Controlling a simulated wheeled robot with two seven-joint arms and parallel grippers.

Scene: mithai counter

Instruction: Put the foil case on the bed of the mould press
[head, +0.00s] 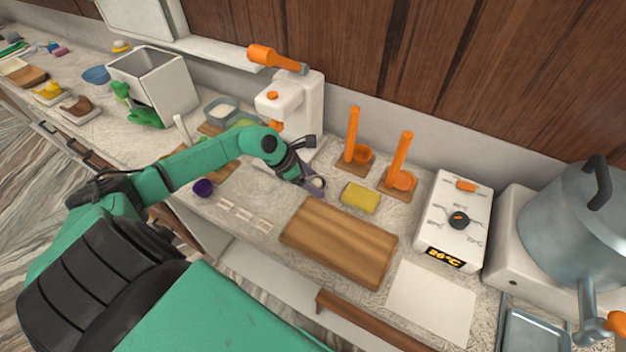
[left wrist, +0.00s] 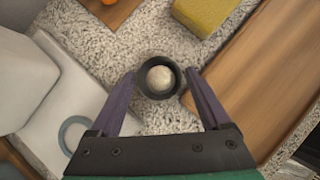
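The foil case (left wrist: 145,85) looks like a small dark round cup with a pale ball inside. It sits between the fingertips of my left gripper (left wrist: 160,76), which appear to close on its sides. In the head view my left gripper (head: 311,180) is low over the counter, in front of the mould press (head: 300,100), with the cup at its tips. The press is white with an orange handle. Its pale bed (left wrist: 90,95) lies left of the cup in the left wrist view, with a grey-blue ring (left wrist: 66,128) on it. My right gripper is not in view.
A yellow sponge (head: 360,197), a wooden board (head: 340,240) and two orange-handled tools (head: 352,135) (head: 401,160) are right of the gripper. A purple bowl (head: 202,187) and white labels (head: 243,215) lie left and in front. A white heater box (head: 455,220) stands further right.

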